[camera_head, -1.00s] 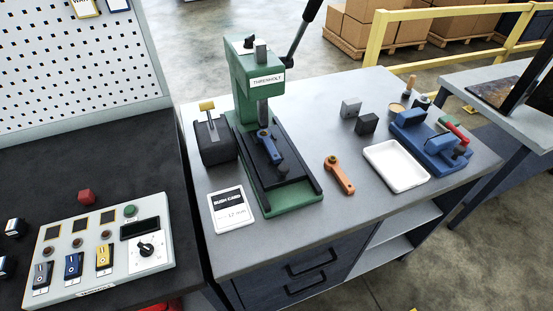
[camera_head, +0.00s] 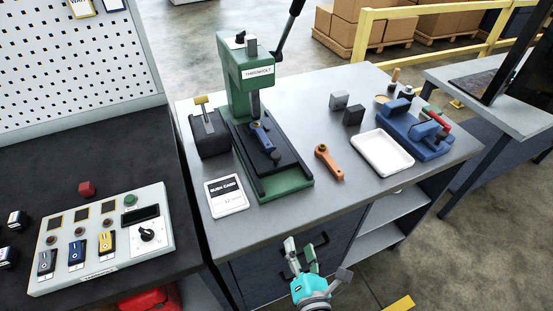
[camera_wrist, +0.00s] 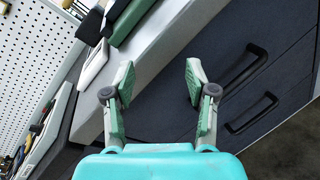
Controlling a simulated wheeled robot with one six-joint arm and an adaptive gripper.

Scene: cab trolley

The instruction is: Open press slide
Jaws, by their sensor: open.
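The green press (camera_head: 237,85) stands on the grey workbench in the head view. Its dark slide (camera_head: 278,165) lies on the green base under the ram, with a blue lever-shaped part (camera_head: 262,138) on it. A black lever rises from the press head at the upper right. My gripper (camera_head: 302,252) is open and empty, in front of the bench's drawers and below the press. In the wrist view my gripper (camera_wrist: 157,85) shows two spread green fingers, with the bench edge and drawer handles beyond. A corner of the green press base (camera_wrist: 128,20) shows at the top there.
A black box with a yellow-topped lever (camera_head: 209,132) stands left of the press. A white card (camera_head: 226,198), an orange lever part (camera_head: 328,162), a white tray (camera_head: 382,152) and a blue fixture (camera_head: 415,130) share the bench. A control panel (camera_head: 105,235) sits at left.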

